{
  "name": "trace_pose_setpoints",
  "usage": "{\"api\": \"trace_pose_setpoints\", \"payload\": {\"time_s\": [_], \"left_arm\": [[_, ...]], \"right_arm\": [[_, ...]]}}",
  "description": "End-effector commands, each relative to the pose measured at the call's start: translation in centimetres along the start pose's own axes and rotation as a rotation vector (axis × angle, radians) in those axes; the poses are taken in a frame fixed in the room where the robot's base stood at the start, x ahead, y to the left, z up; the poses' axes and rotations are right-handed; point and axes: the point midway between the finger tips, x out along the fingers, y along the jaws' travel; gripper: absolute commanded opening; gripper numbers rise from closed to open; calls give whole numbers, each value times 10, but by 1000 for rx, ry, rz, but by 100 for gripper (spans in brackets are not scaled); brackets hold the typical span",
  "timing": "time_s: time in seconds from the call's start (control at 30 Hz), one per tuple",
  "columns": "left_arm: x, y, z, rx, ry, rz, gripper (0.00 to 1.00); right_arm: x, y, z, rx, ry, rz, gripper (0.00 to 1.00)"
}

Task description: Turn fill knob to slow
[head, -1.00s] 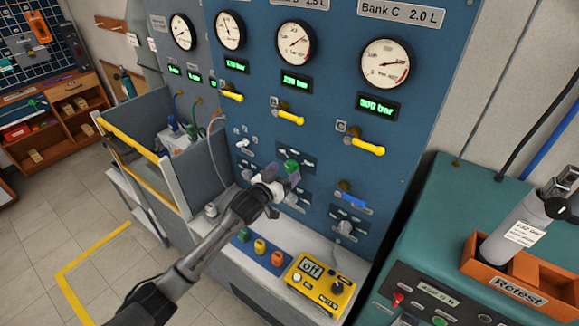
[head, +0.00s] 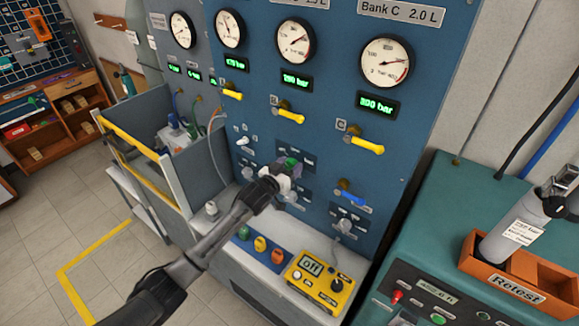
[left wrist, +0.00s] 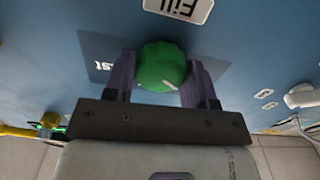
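The green fill knob (head: 292,164) is on the blue panel, below the yellow handles. My left gripper (head: 286,171) reaches up to it from the lower left and partly hides it. In the left wrist view the round green knob (left wrist: 162,66) sits between the two fingers of my left gripper (left wrist: 161,75). The fingers lie against its sides with no clear gap. A pale mark shows on the knob's lower edge. An upside-down Fill label (left wrist: 180,8) is above it, and part of a word ending in "st" shows to its left. My right gripper is out of view.
A blue handle (head: 350,199) and a small knob (head: 345,226) are to the right on the panel. A yellow meter (head: 320,283) reading "off" stands on the ledge below. A Retest crate (head: 515,288) holds a grey cylinder (head: 505,242) at the right.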

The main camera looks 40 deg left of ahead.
Motion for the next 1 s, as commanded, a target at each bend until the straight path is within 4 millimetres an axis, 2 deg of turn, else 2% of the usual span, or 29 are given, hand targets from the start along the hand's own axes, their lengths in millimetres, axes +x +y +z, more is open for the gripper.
{"api": "trace_pose_setpoints", "payload": {"time_s": [0.03,0.23,0.57,1.0], "left_arm": [[0,0,0,0,0,0,46],[0,0,0,0,0,0,27],[0,0,-1,63,0,0,26],[0,2,0,431,0,1,26]], "right_arm": [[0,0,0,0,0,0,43],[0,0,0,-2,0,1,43],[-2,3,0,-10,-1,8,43],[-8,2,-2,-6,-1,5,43]]}}
